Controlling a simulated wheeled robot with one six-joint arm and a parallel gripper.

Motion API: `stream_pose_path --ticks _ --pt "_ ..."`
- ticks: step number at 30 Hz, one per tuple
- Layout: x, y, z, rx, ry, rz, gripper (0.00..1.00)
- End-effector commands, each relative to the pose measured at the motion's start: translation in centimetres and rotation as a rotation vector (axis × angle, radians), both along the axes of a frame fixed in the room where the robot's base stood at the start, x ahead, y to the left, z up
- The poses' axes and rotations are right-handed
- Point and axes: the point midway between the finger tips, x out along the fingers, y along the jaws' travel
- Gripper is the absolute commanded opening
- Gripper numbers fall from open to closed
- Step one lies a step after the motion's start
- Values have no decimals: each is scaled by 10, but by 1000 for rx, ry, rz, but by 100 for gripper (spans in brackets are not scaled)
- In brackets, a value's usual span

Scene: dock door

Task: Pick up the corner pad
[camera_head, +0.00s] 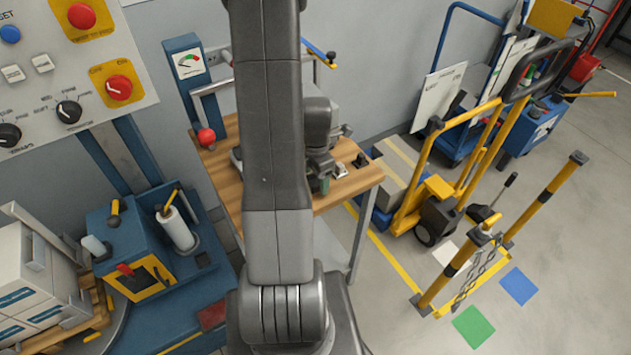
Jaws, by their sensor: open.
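I cannot pick out the corner pad for certain. Two small items lie on the wooden workbench (362,178): a pale greenish piece (341,170) and a dark piece (360,161). Either could be the pad, but they are too small to tell. My gripper (324,183) points down over the bench, just left of these items. My own large arm link hides part of it and much of the bench. It is open, and I see nothing held in it.
A red ball-shaped knob (206,137) stands at the bench's left side. A yellow-posted barrier (470,275) is farther right. A control panel (60,70) fills the upper left.

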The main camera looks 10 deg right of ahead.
Motion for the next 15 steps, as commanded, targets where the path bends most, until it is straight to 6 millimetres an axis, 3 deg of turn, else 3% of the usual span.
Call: stream_pose_path --ticks 4,11,15 --pt "0 0 0 0 0 0 67" --pt "0 0 0 0 0 0 23" --pt "0 0 0 0 -1 0 23"
